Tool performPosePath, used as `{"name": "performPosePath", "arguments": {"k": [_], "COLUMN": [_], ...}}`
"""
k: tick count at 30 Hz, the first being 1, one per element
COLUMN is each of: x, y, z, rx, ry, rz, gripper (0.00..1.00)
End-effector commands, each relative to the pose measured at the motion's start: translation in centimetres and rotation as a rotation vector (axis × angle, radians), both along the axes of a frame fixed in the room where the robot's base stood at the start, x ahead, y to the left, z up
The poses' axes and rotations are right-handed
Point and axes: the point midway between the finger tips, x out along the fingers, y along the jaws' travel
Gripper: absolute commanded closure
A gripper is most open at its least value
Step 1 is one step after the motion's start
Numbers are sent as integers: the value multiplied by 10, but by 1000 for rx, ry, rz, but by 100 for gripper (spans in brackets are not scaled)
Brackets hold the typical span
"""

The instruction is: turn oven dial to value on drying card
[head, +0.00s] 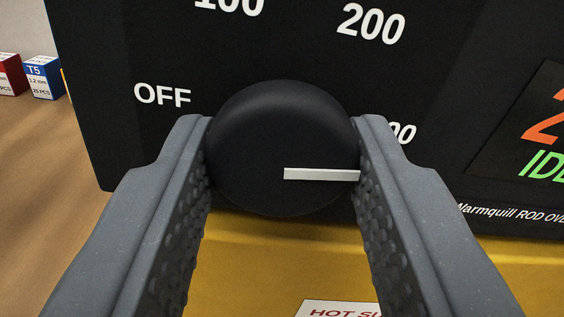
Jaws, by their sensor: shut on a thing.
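The oven dial (265,140) is a round black knob on the oven's black front panel (270,50). My gripper (283,150) is shut on the dial, one textured grey finger on its left side and one on its right. The dial's white pointer line runs from near its middle to the right, towards a label partly hidden behind the right finger, of which "00" (403,133) shows. The other labels are "OFF" (163,95) at left, "100" (229,4) cut off at the top, and "200" (372,23) at upper right. The drying card is not in view.
A display (545,125) at right shows an orange digit, cut off, and green letters "IDL". The yellow oven body (265,260) lies below the panel, with a partly visible "HOT SU" label (340,308). Red and blue boxes (42,77) stand on the brown surface at far left.

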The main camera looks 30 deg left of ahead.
Motion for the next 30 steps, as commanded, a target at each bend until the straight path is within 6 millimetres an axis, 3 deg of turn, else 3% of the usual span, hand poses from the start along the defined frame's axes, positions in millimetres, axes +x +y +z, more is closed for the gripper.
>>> {"name": "performPosePath", "arguments": {"k": [12,28,29,30], "x": [-1,-1,-1,-1], "y": [0,0,0,0], "z": [-3,-3,-3,-3], "rx": [138,153,152,153], "ry": [114,125,125,124], "rz": [-3,-3,-2,-2], "gripper": [87,87,56,45]}}
